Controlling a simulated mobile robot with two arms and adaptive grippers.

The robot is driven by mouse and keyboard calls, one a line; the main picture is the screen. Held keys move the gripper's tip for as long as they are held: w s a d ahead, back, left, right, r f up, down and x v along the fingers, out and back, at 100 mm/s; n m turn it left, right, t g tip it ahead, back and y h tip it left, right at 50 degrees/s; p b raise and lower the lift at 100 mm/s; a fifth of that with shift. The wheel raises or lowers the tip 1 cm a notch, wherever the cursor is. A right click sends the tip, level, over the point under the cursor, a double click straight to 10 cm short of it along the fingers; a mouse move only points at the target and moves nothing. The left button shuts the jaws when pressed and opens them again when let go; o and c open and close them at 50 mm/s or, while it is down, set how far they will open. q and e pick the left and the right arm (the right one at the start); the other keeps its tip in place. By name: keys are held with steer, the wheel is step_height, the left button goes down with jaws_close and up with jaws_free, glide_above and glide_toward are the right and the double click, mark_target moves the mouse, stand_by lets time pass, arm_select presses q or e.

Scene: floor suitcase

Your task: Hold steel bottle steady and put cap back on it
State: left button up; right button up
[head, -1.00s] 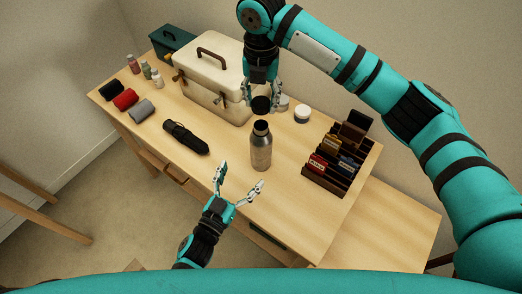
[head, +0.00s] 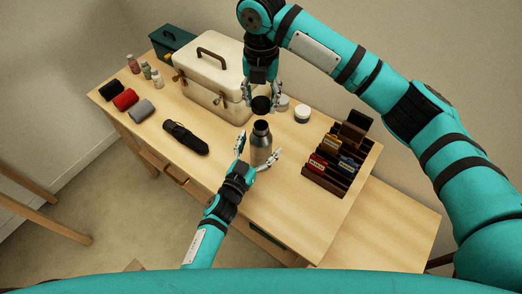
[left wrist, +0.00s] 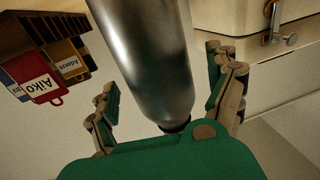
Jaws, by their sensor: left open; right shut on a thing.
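The steel bottle (head: 261,146) stands upright and uncapped on the table, its dark mouth facing up. My left gripper (head: 258,155) is open, with one finger on each side of the bottle's lower body. In the left wrist view the bottle (left wrist: 148,55) fills the space between the open fingers (left wrist: 165,90), with gaps visible beside it. My right gripper (head: 261,103) is shut on the dark cap (head: 261,104) and holds it above and slightly behind the bottle mouth. The cap is apart from the bottle.
A cream case (head: 213,88) stands behind on the left. A dark card rack (head: 330,172) stands to the right, with a white jar (head: 302,113) behind. A black umbrella (head: 186,138) lies left of the bottle. Rolled cloths (head: 125,98) lie at the far left.

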mark_target(261, 125)
arm_select(q)
steer(key=shift+w+d, duration=0.15)
steer(key=shift+w, duration=0.2)
steer(key=c, duration=1.8)
arm_select(e)
steer(key=shift+f, duration=2.5)
steer(key=shift+f, duration=0.85)
arm_select(q)
jaws_close()
arm_select(e)
steer(key=shift+f, duration=0.6)
